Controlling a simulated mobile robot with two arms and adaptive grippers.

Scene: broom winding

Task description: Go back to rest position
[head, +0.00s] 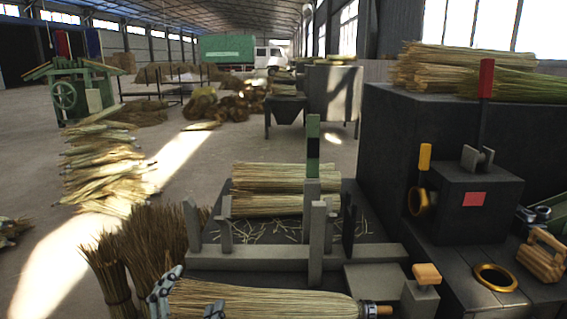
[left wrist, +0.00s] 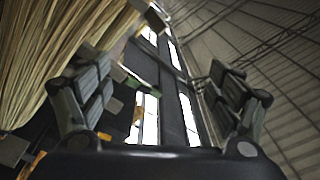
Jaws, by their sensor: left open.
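My left gripper (head: 188,298) is at the bottom of the head view, at the left end of a straw bundle (head: 270,300). In the left wrist view the gripper (left wrist: 158,85) is open, with nothing between its fingers. The straw (left wrist: 55,50) lies to the left there, beside and beyond the left finger; I cannot tell whether they touch. The bundle lies sideways, its right end in a dark collar (head: 369,309) at the machine. My right gripper is not in view.
Straw bundles (head: 272,178) lie on the bench behind uprights (head: 316,240). Upright straw (head: 150,235) stands close on the left. A dark machine block (head: 440,190), a brass ring (head: 495,278) and a wooden-handled tool (head: 541,255) are at right. Open floor (head: 200,150) lies beyond.

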